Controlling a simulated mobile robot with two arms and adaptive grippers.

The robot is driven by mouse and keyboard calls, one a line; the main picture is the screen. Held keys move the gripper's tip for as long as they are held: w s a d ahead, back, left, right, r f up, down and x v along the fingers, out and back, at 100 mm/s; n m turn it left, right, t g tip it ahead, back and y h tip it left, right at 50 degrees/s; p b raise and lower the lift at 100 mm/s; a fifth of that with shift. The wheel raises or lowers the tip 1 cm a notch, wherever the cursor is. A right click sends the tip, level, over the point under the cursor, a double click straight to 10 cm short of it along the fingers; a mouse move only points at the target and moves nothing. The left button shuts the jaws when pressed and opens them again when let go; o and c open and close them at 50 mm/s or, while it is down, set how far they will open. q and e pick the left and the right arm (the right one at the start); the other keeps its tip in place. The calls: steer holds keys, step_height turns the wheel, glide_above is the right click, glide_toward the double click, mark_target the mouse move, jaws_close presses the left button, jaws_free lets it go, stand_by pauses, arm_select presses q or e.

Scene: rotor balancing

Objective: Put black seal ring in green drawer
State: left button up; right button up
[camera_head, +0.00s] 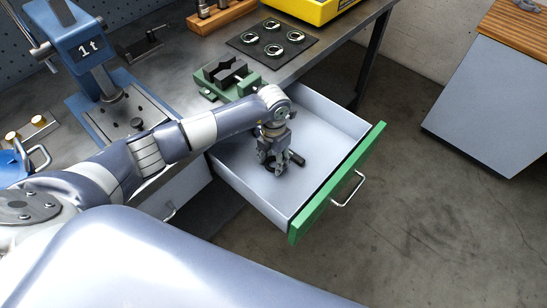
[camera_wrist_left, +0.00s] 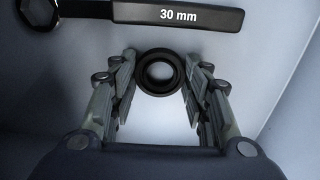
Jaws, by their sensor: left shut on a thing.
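The green drawer (camera_head: 338,182) is pulled open, with a green front and a pale grey inside. My left gripper (camera_head: 274,166) reaches down into it, close to the drawer floor. In the left wrist view the black seal ring (camera_wrist_left: 160,55) is between the fingertips of this gripper, which is shut on it. The ring lies flat to the camera, with the pale floor showing through its hole. I cannot tell whether the ring touches the floor. In the head view the ring cannot be made out behind the fingers. My right gripper is not in view.
A black wrench marked 30 mm (camera_wrist_left: 165,14) lies in the drawer beside the gripper. On the bench stand a green vise (camera_head: 228,75), a dark mat (camera_head: 272,45) with several rings, a yellow bin (camera_head: 312,8) and a blue press (camera_head: 75,40). The drawer's right part is clear.

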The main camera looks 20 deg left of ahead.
mark_target(273, 165)
arm_select(q)
steer(key=shift+f, duration=0.1)
steer(key=o, duration=0.9)
steer(key=shift+r, duration=0.3)
step_height(273, 165, up, 12)
steer(key=b, duration=0.1)
steer(key=shift+f, duration=0.15)
